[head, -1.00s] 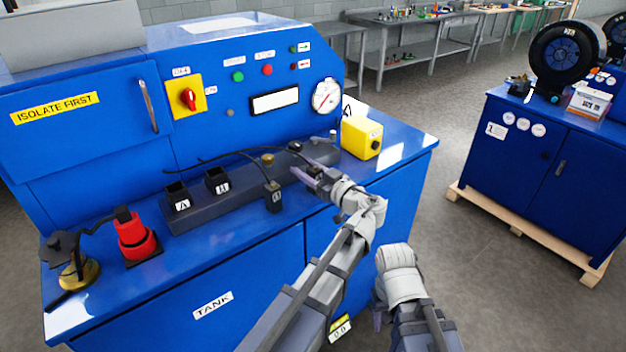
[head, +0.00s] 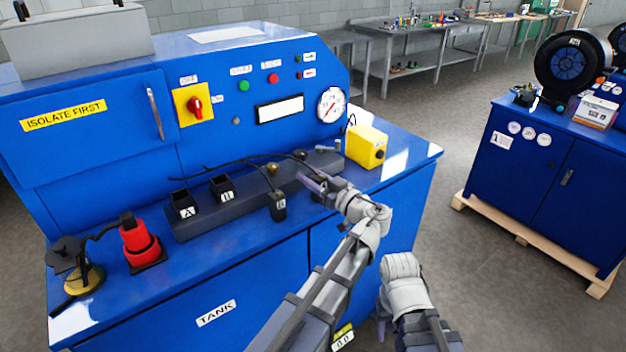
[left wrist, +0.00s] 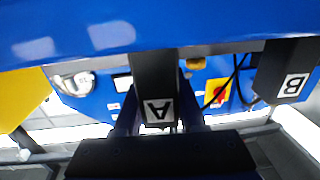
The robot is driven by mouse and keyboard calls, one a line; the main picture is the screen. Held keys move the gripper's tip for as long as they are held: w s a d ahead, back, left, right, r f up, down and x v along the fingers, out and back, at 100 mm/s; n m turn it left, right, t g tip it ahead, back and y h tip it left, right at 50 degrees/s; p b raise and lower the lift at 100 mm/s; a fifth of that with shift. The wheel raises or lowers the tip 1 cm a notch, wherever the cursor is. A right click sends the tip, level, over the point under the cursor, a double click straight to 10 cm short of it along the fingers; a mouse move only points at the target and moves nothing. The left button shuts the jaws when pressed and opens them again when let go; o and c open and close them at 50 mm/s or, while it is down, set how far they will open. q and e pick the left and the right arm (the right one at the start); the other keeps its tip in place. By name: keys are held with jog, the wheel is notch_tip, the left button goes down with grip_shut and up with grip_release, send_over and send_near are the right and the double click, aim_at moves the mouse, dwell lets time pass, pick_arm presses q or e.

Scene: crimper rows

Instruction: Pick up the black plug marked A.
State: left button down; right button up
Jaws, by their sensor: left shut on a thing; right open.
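The black plug marked A (left wrist: 157,82) stands between the fingers of my left gripper (left wrist: 158,118) in the left wrist view, its white letter label upside down. My left gripper is shut on it. In the head view my left gripper (head: 322,187) is over the right end of the dark strip, and the plug is mostly hidden there. A second black plug, marked B (left wrist: 287,72), is beside it in the wrist view; in the head view it (head: 278,206) is at the strip's front edge. My right gripper (head: 382,326) is open and low, before the cabinet, partly hidden by its arm.
The dark strip (head: 200,228) carries black sockets marked A (head: 185,207) and B (head: 222,188). Thin black cables arch over it. A yellow box (head: 366,147) stands close right of my left gripper. A red connector (head: 138,240) stands at the left. The front blue ledge is clear.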

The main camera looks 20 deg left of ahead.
notch_tip(320, 180, up, 10)
jog(key=p, duration=0.9)
